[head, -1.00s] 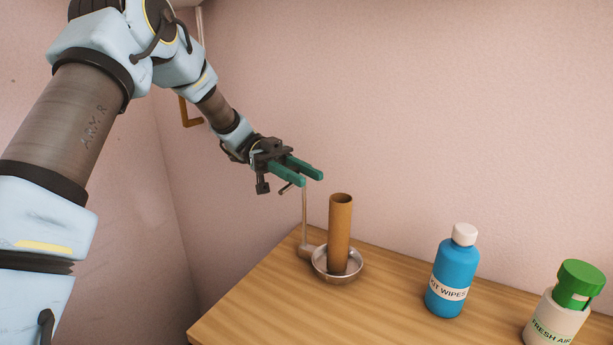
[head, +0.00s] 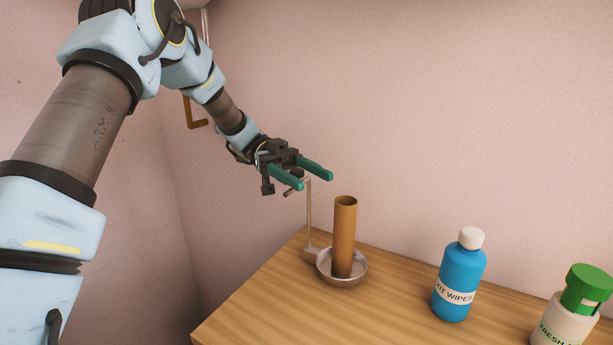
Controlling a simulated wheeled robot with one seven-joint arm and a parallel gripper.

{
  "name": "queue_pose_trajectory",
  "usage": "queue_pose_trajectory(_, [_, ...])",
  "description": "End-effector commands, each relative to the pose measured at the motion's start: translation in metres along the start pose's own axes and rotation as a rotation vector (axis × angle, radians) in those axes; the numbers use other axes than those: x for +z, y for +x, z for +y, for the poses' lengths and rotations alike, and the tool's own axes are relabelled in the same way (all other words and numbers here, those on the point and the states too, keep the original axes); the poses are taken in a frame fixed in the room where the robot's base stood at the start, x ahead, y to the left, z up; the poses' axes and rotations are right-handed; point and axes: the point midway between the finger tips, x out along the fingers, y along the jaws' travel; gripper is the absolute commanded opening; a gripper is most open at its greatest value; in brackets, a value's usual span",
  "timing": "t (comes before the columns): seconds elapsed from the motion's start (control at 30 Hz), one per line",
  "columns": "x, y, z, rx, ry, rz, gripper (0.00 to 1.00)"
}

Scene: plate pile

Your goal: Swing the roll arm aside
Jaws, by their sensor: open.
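A brown cardboard tube (head: 344,238) stands upright in a shallow metal dish (head: 348,281) on the wooden table. A thin metal post (head: 309,222) rises from a bracket at the dish's left side. At its top, a short roll arm (head: 296,186) shows partly, close to my gripper's fingers. My gripper (head: 316,181), with green fingers, is open above and left of the tube, at the post's top. I cannot tell whether a finger touches the roll arm, and part of it is hidden by the gripper.
A blue wipes bottle (head: 459,280) with a white cap and a green-topped air freshener (head: 585,292) stand to the right on the table (head: 270,308). The pink wall (head: 430,110) is close behind. Bare table lies in front of the dish.

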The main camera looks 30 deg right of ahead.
Motion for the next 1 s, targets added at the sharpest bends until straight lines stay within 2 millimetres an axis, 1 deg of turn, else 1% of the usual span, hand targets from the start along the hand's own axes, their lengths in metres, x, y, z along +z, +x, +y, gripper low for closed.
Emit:
queue_pose_trajectory(0.13, [0.001, -0.003, 0.000, -0.001, 0.000, 0.000, 0.64])
queue_pose_trajectory(0.23, [0.002, -0.012, 0.000, -0.001, 0.001, 0.001, 0.64])
queue_pose_trajectory(0.5, [0.001, -0.061, 0.001, -0.006, 0.005, 0.003, 0.64])
queue_pose_trajectory(0.67, [0.000, -0.086, 0.001, -0.006, 0.005, 0.003, 0.64])
queue_pose_trajectory(0.8, [0.001, -0.098, 0.000, 0.000, 0.002, 0.003, 0.64])
queue_pose_trajectory(1.0, [0.000, -0.108, 0.000, -0.001, 0.000, 0.001, 0.64])
